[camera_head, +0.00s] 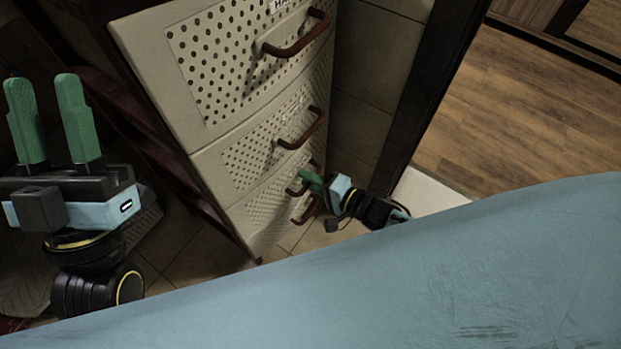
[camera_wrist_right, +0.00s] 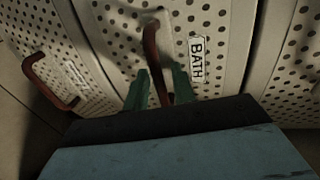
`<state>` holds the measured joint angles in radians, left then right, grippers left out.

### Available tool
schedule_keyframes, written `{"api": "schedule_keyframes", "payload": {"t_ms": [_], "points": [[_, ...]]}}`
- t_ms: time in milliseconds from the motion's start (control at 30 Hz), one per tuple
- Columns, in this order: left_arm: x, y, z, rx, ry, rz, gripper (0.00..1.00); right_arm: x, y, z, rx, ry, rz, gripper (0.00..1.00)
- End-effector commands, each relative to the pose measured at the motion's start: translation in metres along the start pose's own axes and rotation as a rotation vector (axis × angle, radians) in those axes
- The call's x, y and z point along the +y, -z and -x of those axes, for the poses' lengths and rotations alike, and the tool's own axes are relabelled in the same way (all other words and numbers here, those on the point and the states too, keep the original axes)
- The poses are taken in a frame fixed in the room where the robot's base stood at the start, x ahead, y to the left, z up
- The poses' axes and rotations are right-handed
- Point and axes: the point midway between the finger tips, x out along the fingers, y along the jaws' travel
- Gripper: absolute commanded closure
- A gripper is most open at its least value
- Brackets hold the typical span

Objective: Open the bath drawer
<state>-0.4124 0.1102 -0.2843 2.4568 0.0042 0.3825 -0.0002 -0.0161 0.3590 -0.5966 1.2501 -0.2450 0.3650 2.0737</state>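The bath drawer is the pale perforated drawer front marked BATH (camera_wrist_right: 196,60) in the right wrist view. In the head view it appears to be a lower drawer (camera_head: 262,207) of the cabinet, and looks closed. Its dark red handle (camera_wrist_right: 152,50) stands between the green fingers of my right gripper (camera_wrist_right: 160,84). The fingers are apart, one on each side of the handle; I cannot tell whether they touch it. In the head view my right gripper (camera_head: 311,180) is at this handle, partly covering it. My left gripper (camera_head: 53,120) is open and empty, pointing up, left of the cabinet.
Other drawers with red handles sit above, including the top handle (camera_head: 298,35) and the one below it (camera_head: 303,130). Another handle (camera_head: 305,211) shows below my right gripper. A dark door frame (camera_head: 425,85) stands right of the cabinet, with open wooden floor (camera_head: 530,115) beyond.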

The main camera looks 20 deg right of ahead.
Motion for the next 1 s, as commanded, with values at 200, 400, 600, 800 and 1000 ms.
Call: {"api": "schedule_keyframes", "payload": {"t_ms": [200,400,600,800,1000], "points": [[0.000,0.000,0.000,-0.002,0.000,0.000,0.64,0.000,0.000,0.000,0.000,0.000,0.000,0.95],[0.000,-0.001,0.000,-0.003,0.001,-0.001,0.64,0.000,0.000,0.000,0.000,0.000,0.000,1.00],[0.000,-0.001,-0.001,-0.006,0.001,-0.001,0.64,0.000,0.001,0.002,0.000,0.000,0.000,1.00],[0.000,-0.007,-0.004,-0.091,0.002,0.001,0.64,0.003,0.001,0.019,0.001,-0.003,0.001,1.00],[-0.001,-0.026,-0.007,-0.282,0.006,0.001,0.64,0.010,0.002,0.058,0.002,-0.007,0.001,1.00]]}}
